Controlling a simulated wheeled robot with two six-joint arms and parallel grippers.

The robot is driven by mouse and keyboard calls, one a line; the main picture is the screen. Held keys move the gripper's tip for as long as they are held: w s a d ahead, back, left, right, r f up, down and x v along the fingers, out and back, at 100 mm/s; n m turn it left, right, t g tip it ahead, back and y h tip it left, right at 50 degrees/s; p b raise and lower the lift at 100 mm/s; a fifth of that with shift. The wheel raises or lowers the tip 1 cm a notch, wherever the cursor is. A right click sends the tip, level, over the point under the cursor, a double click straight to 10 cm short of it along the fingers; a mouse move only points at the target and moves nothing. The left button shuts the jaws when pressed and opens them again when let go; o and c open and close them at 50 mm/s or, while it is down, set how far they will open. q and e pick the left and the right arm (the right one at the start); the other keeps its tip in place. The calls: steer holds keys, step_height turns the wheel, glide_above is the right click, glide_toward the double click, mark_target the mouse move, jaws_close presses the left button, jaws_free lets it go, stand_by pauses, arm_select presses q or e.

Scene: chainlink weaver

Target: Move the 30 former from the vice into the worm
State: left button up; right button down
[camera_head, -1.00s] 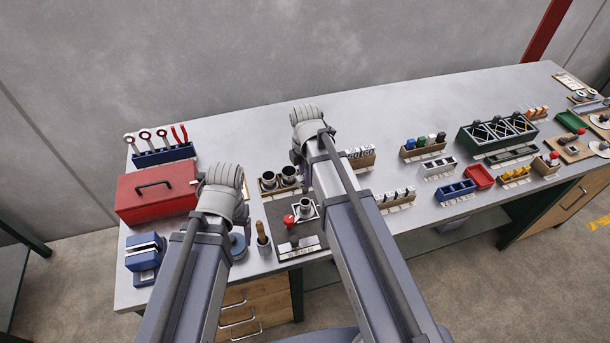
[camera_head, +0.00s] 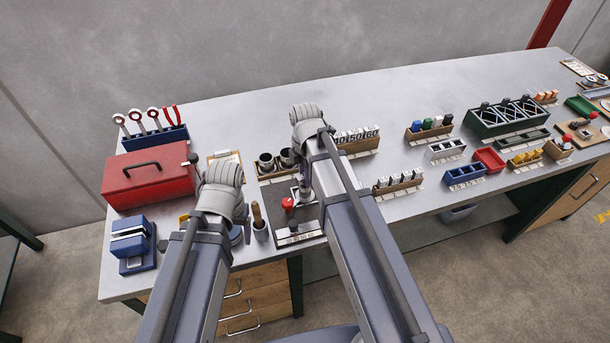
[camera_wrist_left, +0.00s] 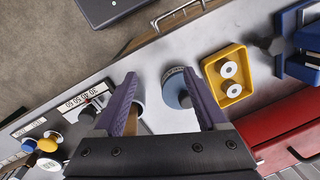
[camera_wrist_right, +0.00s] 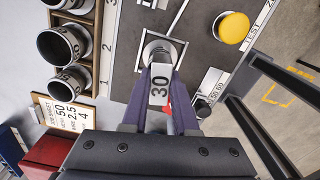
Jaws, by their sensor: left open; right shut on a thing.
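My right gripper (camera_wrist_right: 161,76) is shut on the 30 former (camera_wrist_right: 160,90), a pale piece marked 30. In the right wrist view, the former's far end overlaps the round metal mouth of the worm (camera_wrist_right: 157,46) on the dark board. I cannot tell how deep it is in. In the head view the worm (camera_head: 303,197) is partly hidden by my right arm. The blue vice (camera_head: 131,241) stands at the bench's front left corner. My left gripper (camera_wrist_left: 160,82) is open and empty, above a blue round pot (camera_wrist_left: 176,90) and a wooden handle (camera_wrist_left: 132,122).
A red toolbox (camera_head: 150,184) and a yellow tray (camera_wrist_left: 229,75) with white rings lie at the left. A yellow button (camera_wrist_right: 234,27) is near the worm.

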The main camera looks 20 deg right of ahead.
steer(key=shift+f, duration=0.3)
steer(key=c, duration=0.6)
jaws_free()
steer(key=shift+r, duration=0.1)
step_height(320, 180, up, 8)
steer(key=p, duration=0.7)
steer(key=shift+p, duration=0.4)
steer(key=shift+f, duration=0.2)
